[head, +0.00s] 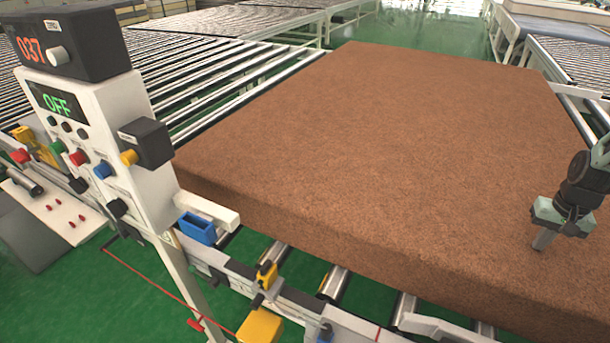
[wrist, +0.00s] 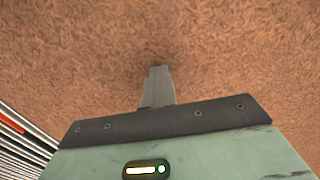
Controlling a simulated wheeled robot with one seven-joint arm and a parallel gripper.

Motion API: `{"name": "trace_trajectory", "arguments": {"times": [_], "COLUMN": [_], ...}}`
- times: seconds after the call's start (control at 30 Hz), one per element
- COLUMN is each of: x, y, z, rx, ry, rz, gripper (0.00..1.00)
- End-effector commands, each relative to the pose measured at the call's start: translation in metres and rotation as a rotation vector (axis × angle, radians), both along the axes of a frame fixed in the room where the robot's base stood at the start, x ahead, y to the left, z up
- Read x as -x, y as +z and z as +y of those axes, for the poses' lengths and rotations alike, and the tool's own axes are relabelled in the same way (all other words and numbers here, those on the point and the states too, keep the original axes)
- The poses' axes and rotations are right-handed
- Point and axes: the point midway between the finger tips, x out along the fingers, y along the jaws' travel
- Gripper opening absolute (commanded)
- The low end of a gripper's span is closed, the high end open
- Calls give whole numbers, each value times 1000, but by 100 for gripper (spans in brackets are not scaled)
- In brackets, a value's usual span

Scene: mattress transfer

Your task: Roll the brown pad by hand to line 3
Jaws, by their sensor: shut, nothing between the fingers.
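The brown pad (head: 400,130) is a large, thick, flat slab lying on metal rollers in the head view. Its coarse surface (wrist: 230,60) fills most of the wrist view. My gripper (head: 541,240) is over the pad's right side in the head view, pointing down, with its fingers closed together and holding nothing. In the wrist view my gripper's fingertips (wrist: 158,72) are at or very near the pad's surface; I cannot tell whether they touch it. No marking for line 3 can be made out.
A control post (head: 100,130) with buttons and displays reading "037" and "OFF" stands at the left. Bare rollers (head: 215,75) lie left of the pad. More conveyors (head: 570,60) stand at the back right. Green floor (head: 430,25) shows behind the pad.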

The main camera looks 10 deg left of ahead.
Motion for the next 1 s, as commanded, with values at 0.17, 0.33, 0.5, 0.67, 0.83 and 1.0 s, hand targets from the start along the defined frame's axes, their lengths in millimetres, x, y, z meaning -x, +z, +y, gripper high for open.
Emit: {"name": "trace_trajectory", "arguments": {"times": [0.17, 0.33, 0.5, 0.67, 0.83, 1.0], "x": [4, 3, 2, 1, 1, 1], "y": [6, 21, 35, 48, 61, 70], "z": [-1, -1, -1, -1, -1, -1], "rx": [-1, 0, 1, 1, 1, 2], "ry": [1, 0, 0, 0, 0, 0], "rz": [10, 6, 4, 3, 2, 1], "gripper": [0, 0, 0, 0, 0, 0]}}
